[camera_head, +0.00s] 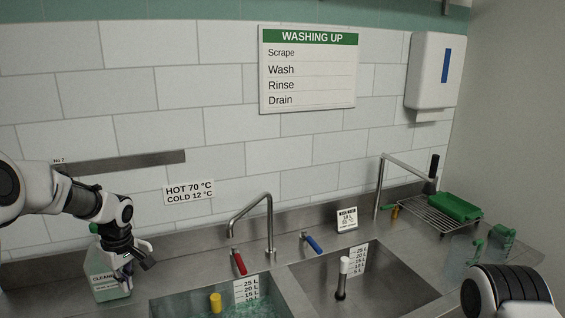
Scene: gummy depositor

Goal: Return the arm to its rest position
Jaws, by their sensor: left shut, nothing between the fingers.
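My left arm comes in from the left edge, and its gripper (127,283) points down at the left end of the counter. The left gripper is shut and empty. It is in front of the cleaner bottle (101,283) and hides part of it; I cannot tell whether they touch. Part of my right arm (508,291) shows at the lower right corner, but its gripper is outside the view.
A left sink basin (279,293) holds water and a yellow object (215,302). A right basin (384,280) holds a white-topped black plug (343,279). Taps (270,222) stand behind. A rack (425,218) with a green tray (454,207) is at the right.

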